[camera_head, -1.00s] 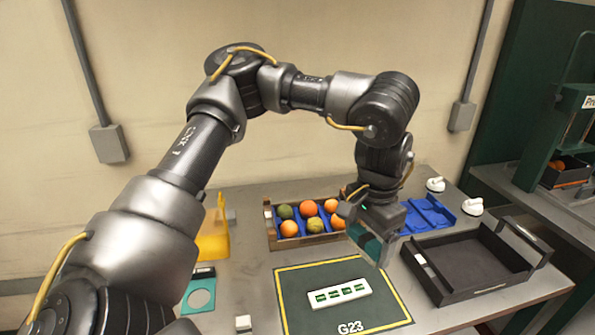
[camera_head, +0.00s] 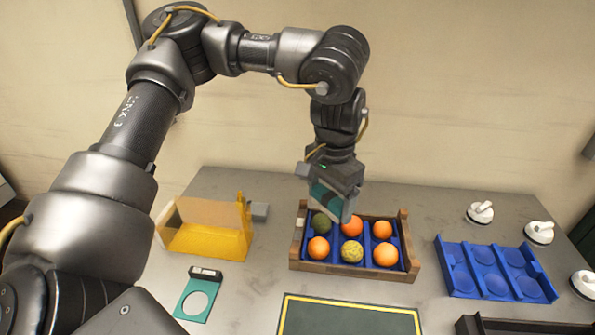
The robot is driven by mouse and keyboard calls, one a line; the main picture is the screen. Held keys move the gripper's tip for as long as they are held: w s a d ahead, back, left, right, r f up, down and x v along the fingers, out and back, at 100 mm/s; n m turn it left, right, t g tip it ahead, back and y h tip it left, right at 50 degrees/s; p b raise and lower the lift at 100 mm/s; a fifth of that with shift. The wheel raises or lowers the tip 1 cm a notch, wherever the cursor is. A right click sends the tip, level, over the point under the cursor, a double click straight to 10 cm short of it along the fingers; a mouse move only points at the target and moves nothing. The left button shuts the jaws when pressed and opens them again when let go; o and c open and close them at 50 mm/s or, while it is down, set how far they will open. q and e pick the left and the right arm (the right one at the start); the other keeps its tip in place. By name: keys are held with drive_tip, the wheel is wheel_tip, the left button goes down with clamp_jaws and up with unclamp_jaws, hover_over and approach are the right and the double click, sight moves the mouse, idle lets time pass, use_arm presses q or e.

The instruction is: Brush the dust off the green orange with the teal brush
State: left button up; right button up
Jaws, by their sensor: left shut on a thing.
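The green orange (camera_head: 321,224) sits in the back left cell of a blue-lined wooden crate (camera_head: 345,269), its top partly close to the gripper in the picture. My left gripper (camera_head: 333,203) hangs over the back of the crate, fingers down, just above and right of the green orange. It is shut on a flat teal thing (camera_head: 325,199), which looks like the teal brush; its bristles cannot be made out. I see no clear contact with the fruit. My right gripper is out of view.
The crate also holds several orange fruits (camera_head: 383,230) and a yellow-green bumpy one (camera_head: 352,251). A yellow stand (camera_head: 205,243) and a teal ring plate (camera_head: 190,305) lie left. A blue tray (camera_head: 494,272) and white knobbed discs (camera_head: 480,213) are right; a dark mat (camera_head: 350,318) is in front.

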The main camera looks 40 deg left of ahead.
use_arm(q)
drive_tip(key=shift+w+a, duration=0.15)
drive_tip(key=shift+a, duration=0.15)
drive_tip(key=shift+r, duration=0.1)
drive_tip(key=shift+d+r+m+p, duration=0.1)
drive_tip(key=shift+r+m+p, duration=0.15)
drive_tip(key=shift+m+p, duration=0.45)
drive_tip(key=w+a+f+m+p, duration=0.2)
drive_tip(key=w+f+m+p, duration=0.1)
drive_tip(key=m, duration=0.7)
drive_tip(key=w+a+f+m+p, duration=0.3)
drive_tip(key=w+m+p, duration=0.1)
drive_tip(key=m, duration=0.5)
drive_tip(key=shift+w+m+p, duration=0.35)
drive_tip(key=shift+m+p, duration=0.05)
drive_tip(key=shift+p, duration=0.3)
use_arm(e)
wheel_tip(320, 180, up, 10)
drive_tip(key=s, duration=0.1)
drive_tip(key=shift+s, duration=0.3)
use_arm(q)
drive_tip(key=shift+a, duration=0.1)
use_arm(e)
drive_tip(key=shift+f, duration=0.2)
use_arm(q)
drive_tip(key=shift+f, duration=0.15)
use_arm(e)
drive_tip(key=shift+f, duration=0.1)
